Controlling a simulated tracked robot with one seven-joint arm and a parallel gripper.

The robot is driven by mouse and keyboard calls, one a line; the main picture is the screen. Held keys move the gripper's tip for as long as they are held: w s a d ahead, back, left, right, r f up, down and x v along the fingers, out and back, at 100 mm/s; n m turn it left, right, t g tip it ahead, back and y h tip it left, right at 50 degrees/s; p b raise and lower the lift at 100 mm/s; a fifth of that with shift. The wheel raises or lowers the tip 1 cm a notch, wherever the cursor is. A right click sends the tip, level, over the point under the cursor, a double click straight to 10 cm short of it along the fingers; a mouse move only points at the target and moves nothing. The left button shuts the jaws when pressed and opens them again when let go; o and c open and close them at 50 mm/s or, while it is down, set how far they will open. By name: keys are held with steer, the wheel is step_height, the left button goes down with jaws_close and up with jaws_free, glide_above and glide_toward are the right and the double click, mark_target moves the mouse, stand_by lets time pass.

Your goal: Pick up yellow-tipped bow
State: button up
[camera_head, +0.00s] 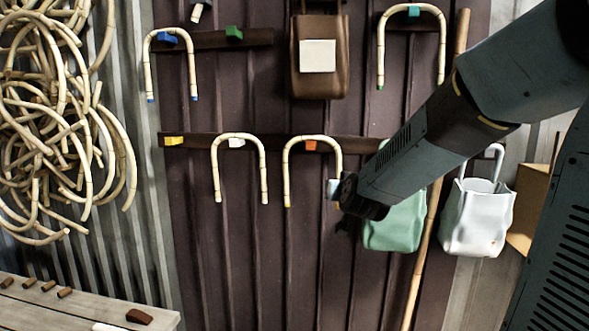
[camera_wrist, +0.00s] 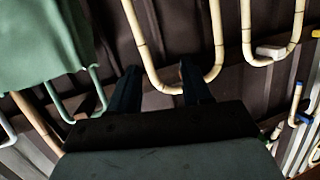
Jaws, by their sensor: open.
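The yellow-tipped bow (camera_head: 287,170) is a pale rattan U, opening downward, hanging on an orange peg (camera_head: 311,145). Its left leg ends in a yellow tip; my gripper is in front of or close by its right leg end. In the wrist view the bow (camera_wrist: 145,50) appears inverted, with its tips out of frame. My gripper (camera_head: 345,212) is open. Its two dark fingers also show in the wrist view (camera_wrist: 160,85), with part of the bow's curve between them in the picture. I cannot tell whether they touch it.
A white-tipped bow (camera_head: 214,170) hangs close left on a white peg. A blue-tipped bow (camera_head: 147,65) and another bow (camera_head: 442,45) hang above. A green bag (camera_head: 400,225), a white bag (camera_head: 477,225) and a pole (camera_head: 423,260) are to the right. A bench (camera_head: 90,312) stands lower left.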

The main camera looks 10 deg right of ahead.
steer(key=w+d+f+t+h, duration=0.1)
steer(key=w+d+h, duration=0.1)
steer(key=w, duration=0.6)
steer(key=w+d+f+m+h, duration=0.1)
steer(key=w+d+h, duration=0.1)
steer(key=w, duration=0.7)
steer(key=shift+w+d+m+t+h, duration=0.15)
steer(key=shift+d+m+t+h, duration=0.2)
steer(key=shift+d, duration=0.3)
steer(key=shift+c, duration=0.2)
jaws_close()
